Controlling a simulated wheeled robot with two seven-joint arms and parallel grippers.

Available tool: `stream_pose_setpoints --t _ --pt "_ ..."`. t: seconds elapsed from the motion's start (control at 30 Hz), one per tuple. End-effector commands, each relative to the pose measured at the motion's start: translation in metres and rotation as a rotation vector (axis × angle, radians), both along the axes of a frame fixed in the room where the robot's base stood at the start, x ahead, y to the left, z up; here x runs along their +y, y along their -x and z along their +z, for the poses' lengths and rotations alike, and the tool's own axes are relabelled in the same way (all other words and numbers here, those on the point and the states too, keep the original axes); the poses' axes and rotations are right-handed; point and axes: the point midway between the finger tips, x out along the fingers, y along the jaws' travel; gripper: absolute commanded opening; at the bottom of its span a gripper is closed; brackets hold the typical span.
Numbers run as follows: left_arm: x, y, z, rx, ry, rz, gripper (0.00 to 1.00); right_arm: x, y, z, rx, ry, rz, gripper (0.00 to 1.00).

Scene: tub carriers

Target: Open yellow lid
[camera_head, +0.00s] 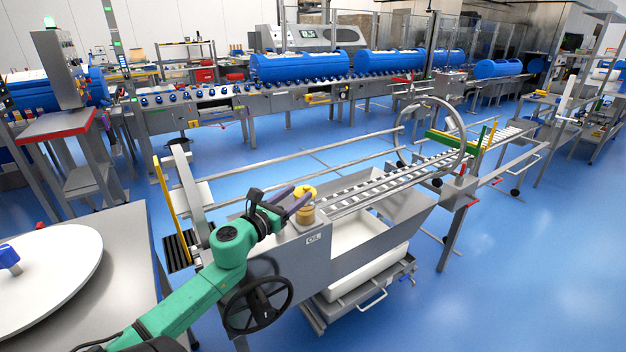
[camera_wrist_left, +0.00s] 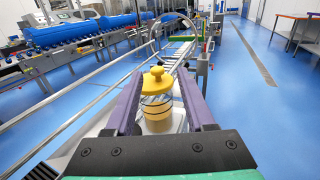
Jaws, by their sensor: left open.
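The yellow lid (camera_head: 303,191) with a round knob sits on a small jar (camera_head: 306,214) at the corner of the grey metal machine. In the left wrist view the lid (camera_wrist_left: 157,80) sits on top of the jar (camera_wrist_left: 157,124), which looks clear with dark bands and yellowish contents. My left gripper (camera_head: 292,200) is at the jar, its purple fingers spread. In the left wrist view the fingers (camera_wrist_left: 157,98) stand on both sides of the jar and lid, with a visible gap around the lid. My right gripper is in neither view.
A grey metal hopper (camera_head: 375,245) with a slatted conveyor (camera_head: 420,170) lies beyond the jar. A black handwheel (camera_head: 257,304) is on the machine's near side. A table with a white round disc (camera_head: 45,275) stands at left. Blue floor is open at right.

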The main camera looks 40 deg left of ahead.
Motion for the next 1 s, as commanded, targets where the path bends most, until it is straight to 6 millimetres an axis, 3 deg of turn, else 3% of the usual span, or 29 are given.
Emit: stream_pose_setpoints --t 0.1,0.3,0.47,0.7,0.73,0.87,1.0 --pt "0.004 -0.03 0.003 -0.004 0.001 0.002 0.54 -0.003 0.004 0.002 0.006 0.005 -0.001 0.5" --pt "0.008 -0.066 0.002 -0.004 0.005 0.003 0.54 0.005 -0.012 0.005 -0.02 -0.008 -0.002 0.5" --pt "0.009 -0.08 0.001 -0.002 0.005 0.002 0.54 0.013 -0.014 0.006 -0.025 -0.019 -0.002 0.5" --pt "0.009 -0.081 0.0 0.001 0.004 0.001 0.54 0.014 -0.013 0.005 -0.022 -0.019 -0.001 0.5" --pt "0.009 -0.081 0.0 0.001 0.004 0.001 0.51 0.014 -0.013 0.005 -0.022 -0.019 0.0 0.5" --pt "0.009 -0.081 0.0 0.001 0.004 0.001 0.01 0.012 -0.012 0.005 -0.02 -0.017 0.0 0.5" --pt "0.009 -0.081 0.0 0.0 0.005 0.001 0.0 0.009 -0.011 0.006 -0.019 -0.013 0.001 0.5"
